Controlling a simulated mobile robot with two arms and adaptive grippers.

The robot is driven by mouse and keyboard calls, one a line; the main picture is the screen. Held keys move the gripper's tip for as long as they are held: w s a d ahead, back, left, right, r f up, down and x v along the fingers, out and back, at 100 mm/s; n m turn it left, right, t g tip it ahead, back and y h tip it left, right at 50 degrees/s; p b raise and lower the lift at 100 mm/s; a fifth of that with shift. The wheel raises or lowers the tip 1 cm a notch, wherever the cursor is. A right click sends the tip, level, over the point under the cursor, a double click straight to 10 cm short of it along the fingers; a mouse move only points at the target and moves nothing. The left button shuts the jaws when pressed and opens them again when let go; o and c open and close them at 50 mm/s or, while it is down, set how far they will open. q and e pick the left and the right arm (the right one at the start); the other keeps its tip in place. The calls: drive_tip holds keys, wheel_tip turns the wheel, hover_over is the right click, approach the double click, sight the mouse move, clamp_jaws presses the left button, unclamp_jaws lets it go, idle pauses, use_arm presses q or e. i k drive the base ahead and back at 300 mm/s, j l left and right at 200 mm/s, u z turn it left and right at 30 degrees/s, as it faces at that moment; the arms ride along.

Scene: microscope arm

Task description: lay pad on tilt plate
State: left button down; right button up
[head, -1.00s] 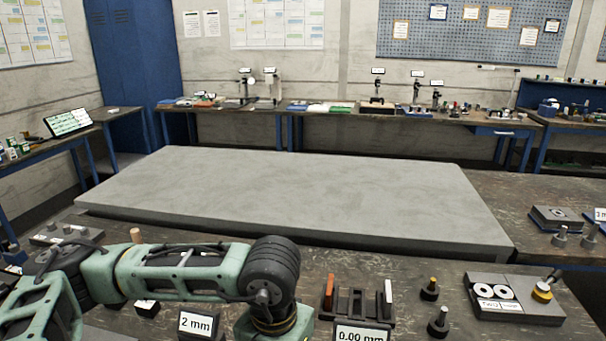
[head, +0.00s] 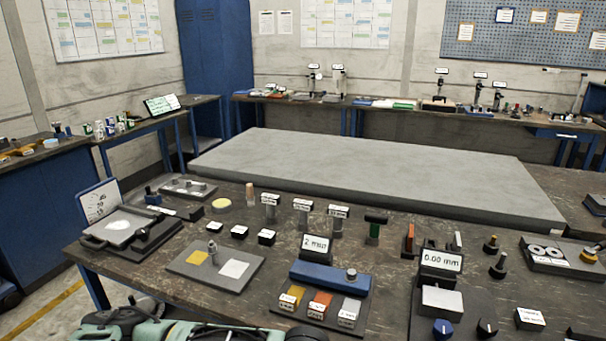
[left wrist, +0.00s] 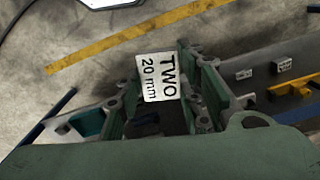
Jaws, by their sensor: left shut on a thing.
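My left gripper (left wrist: 163,98) shows in the left wrist view, shut on a white pad (left wrist: 160,78) marked "TWO 20 mm". The pad sits between the two green-grey fingers, above the floor near a table edge. In the head view only part of my left arm shows at the bottom edge; its gripper and the pad are out of that view. No label names the tilt plate. My right gripper is not in view.
A grey base (head: 215,266) carries a yellow and a white square. A tray with a blue bar (head: 330,277) and colored tabs stands to its right. A "0.00 mm" display (head: 441,261) stands further right. The large grey slab (head: 370,170) behind is clear.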

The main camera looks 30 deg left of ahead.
sight(130, 218)
drive_tip(key=k+j+z, duration=0.1)
drive_tip(key=j, duration=0.9)
drive_tip(key=k+j+z, duration=0.15)
drive_tip(key=j, duration=0.35)
drive_tip(key=k+j, duration=0.15)
drive_tip(key=j, duration=0.35)
drive_tip(key=k+j+z, duration=0.1)
drive_tip(key=j, duration=0.3)
drive_tip(key=k+j+z, duration=0.15)
drive_tip(key=j, duration=0.25)
drive_tip(key=j+z, duration=0.1)
drive_tip(key=j, duration=0.25)
drive_tip(key=k+j+z, duration=0.15)
drive_tip(key=j, duration=0.2)
drive_tip(key=k+j+z, duration=0.1)
drive_tip(key=j, duration=0.25)
drive_tip(key=k+j+z, duration=0.35)
drive_tip(key=j, duration=0.4)
drive_tip(key=k+j+z, duration=0.15)
drive_tip(key=k+j, duration=0.2)
drive_tip(key=j, duration=0.15)
drive_tip(key=k+j+z, duration=0.2)
drive_tip(key=j, duration=0.3)
drive_tip(key=k+j+z, duration=0.15)
drive_tip(key=k+j, duration=0.3)
